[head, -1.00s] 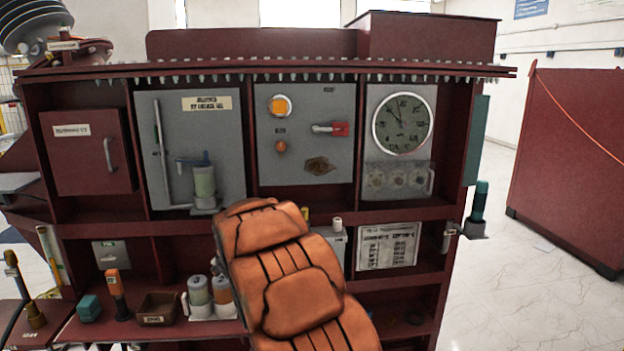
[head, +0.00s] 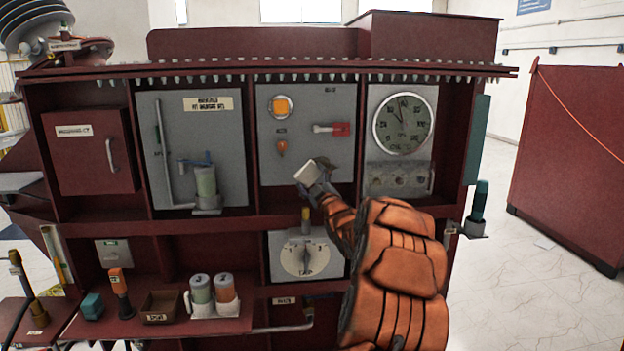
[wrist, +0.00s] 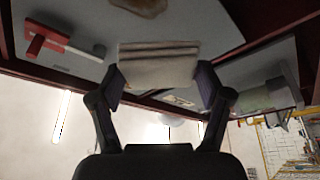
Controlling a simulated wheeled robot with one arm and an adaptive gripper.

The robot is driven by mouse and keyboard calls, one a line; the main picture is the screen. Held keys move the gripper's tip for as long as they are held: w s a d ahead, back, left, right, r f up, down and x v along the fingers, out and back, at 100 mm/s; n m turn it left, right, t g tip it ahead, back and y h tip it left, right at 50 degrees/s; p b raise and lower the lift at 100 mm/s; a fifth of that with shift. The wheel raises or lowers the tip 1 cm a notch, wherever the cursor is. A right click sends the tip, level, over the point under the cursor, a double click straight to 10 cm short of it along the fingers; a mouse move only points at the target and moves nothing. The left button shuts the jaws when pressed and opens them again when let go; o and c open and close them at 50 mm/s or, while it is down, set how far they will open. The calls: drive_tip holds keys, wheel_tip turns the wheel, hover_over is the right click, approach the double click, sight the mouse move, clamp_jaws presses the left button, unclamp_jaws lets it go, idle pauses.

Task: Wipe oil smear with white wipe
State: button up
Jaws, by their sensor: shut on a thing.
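My gripper (head: 322,172) is shut on the white wipe (head: 307,173) in front of the middle grey panel (head: 336,116). The wipe also shows in the wrist view (wrist: 158,64), folded and pale, between the two fingers. The brown oil smear (wrist: 140,5) shows at the top edge of the wrist view, beyond the wipe and with a visible gap in the picture. I cannot tell whether the wipe touches the panel.
A red-handled lever (head: 333,128), an orange button (head: 281,106) and an orange indicator (head: 282,148) sit on the panel close to my gripper. A round gauge (head: 404,122) is to the right. A dial (head: 305,258) is below. Cups (head: 212,290) stand on the lower left shelf.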

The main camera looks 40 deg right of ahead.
sight(339, 163)
drive_tip(key=shift+w+d+r+p, duration=0.1)
drive_tip(key=shift+w+d+p, duration=0.75)
drive_tip(key=shift+w+p, duration=0.3)
drive_tip(key=shift+w+d+r+p, duration=0.1)
drive_tip(key=shift+w+d+p, duration=0.7)
drive_tip(key=shift+w+p, duration=0.35)
drive_tip(key=shift+w+d+f, duration=0.1)
drive_tip(key=shift+d+f, duration=0.05)
drive_tip(key=shift+f, duration=0.05)
drive_tip(key=shift+w+d, duration=0.6)
drive_tip(key=shift+w, duration=0.15)
drive_tip(key=shift+s+d+p, duration=0.2)
drive_tip(key=shift+s+d, duration=0.5)
drive_tip(key=shift+d, duration=0.2)
drive_tip(key=shift+s+d+p, duration=0.2)
drive_tip(key=shift+s+d, duration=0.45)
drive_tip(key=shift+d, duration=0.3)
drive_tip(key=shift+s+d+p, duration=0.2)
drive_tip(key=shift+s+d, duration=0.5)
drive_tip(key=shift+d, duration=0.2)
drive_tip(key=shift+s+d+p, duration=0.25)
drive_tip(key=shift+s+d, duration=0.5)
drive_tip(key=shift+d, duration=0.15)
drive_tip(key=shift+s+d+p, duration=0.2)
drive_tip(key=shift+s+d, duration=0.5)
drive_tip(key=shift+d, duration=0.2)
drive_tip(key=shift+w, duration=0.1)
